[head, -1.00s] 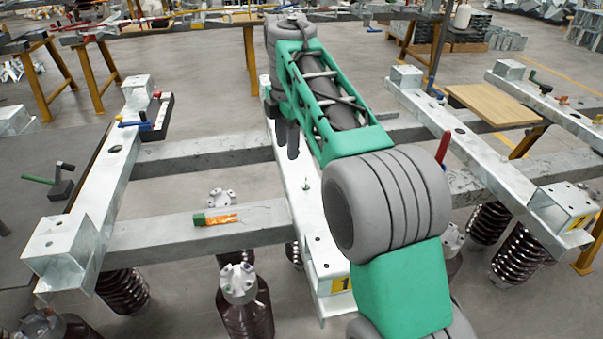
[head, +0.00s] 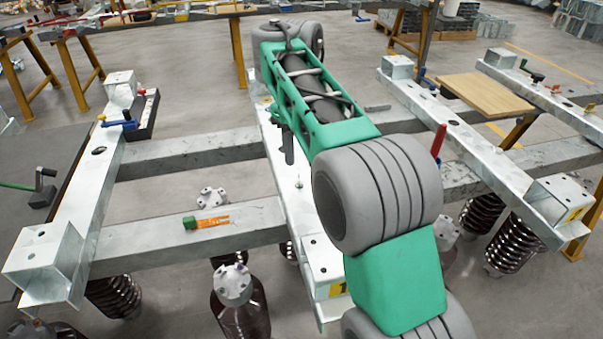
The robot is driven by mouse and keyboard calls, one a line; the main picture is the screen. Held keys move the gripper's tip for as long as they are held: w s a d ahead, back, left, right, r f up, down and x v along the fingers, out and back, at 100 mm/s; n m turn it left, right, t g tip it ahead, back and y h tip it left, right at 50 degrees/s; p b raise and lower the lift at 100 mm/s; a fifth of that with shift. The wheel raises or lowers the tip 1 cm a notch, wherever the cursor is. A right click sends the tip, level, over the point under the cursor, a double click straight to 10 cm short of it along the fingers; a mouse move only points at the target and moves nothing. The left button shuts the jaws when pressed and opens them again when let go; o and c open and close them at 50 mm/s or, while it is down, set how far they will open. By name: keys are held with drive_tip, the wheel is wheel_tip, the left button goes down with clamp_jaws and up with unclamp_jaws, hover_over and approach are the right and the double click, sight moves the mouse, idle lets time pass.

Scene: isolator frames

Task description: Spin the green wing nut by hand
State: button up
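A small green piece on an upright stud, which looks like the green wing nut (head: 298,180), stands on the pale middle beam (head: 288,205). It is too small to make out its wings. My gripper (head: 288,155) hangs from the far end of my green and grey arm. Its dark fingers point down at the beam, just behind and slightly left of the nut in the picture. A gap shows between them and the nut. My arm hides part of the gripper, and I cannot tell whether its fingers are apart.
An orange and green tool (head: 207,221) lies on the near cross beam (head: 160,246). A blue-handled piece (head: 118,123) sits on the left beam (head: 85,205). A red handle (head: 438,140) stands at the right beam. A wooden board (head: 487,95) lies further right. Brown ribbed insulators (head: 115,292) are below.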

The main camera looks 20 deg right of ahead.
sight(299, 179)
drive_tip(key=m, duration=0.7)
drive_tip(key=shift+f+m, duration=0.3)
wheel_tip(299, 179, down, 7)
drive_tip(key=b, duration=0.7)
drive_tip(key=shift+f, duration=0.2)
drive_tip(key=shift+r, duration=0.1)
drive_tip(key=shift+c, duration=0.6)
clamp_jaws()
drive_tip(key=shift+d, duration=0.15)
